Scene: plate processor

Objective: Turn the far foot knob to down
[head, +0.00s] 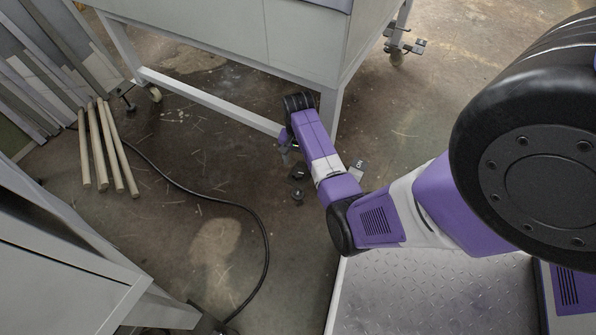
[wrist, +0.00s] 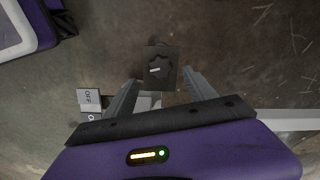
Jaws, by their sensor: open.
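A dark knob (wrist: 158,68) with a lobed rim and a white pointer mark sits on a black square plate in the wrist view; the mark points left. My gripper (wrist: 162,79) is open, its two fingers spread on either side of the plate's near part, with nothing held. In the head view my gripper (head: 286,150) hangs low beside the machine's near corner leg (head: 331,115). Small black foot parts (head: 298,172) show just below it. Contact between fingers and knob cannot be told.
A light switch plate marked OFF (wrist: 89,99) lies left of my gripper in the wrist view. More foot fittings stand at the left (head: 123,92) and back right (head: 400,46). Wooden rods (head: 112,150) and a black cable (head: 262,235) lie on the floor; a grey cabinet (head: 60,245) is at left.

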